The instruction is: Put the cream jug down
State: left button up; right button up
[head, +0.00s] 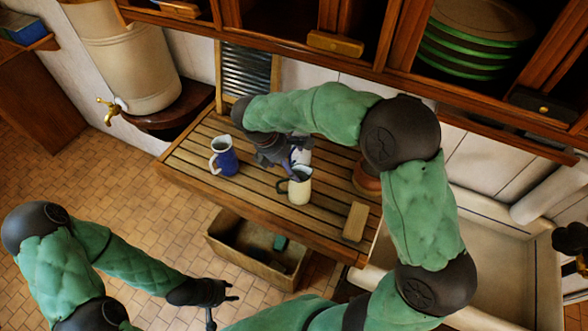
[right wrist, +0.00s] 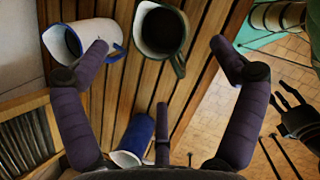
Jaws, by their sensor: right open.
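The cream jug (head: 299,189), with a dark handle, stands upright on the slatted wooden board in the head view. In the right wrist view the cream jug (right wrist: 161,32) shows its dark mouth, ahead of and between the spread fingertips. My right gripper (head: 283,158) is open and close beside the jug, with no finger seen closed on it; its fingers also show in the right wrist view (right wrist: 160,50). My left gripper (head: 220,300) is open and empty, low over the floor, away from the board.
A blue jug (head: 225,158) stands left on the slatted board (head: 190,165). A white jug with blue handle (right wrist: 62,43), mostly hidden in the head view, is close to my right gripper. A wooden block (head: 355,221) lies near the board's right end. A crate (head: 233,249) is below.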

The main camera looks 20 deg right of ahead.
jog(key=v, duration=0.4)
jog(key=shift+a+r, duration=0.15)
jog(key=shift+r, duration=0.25)
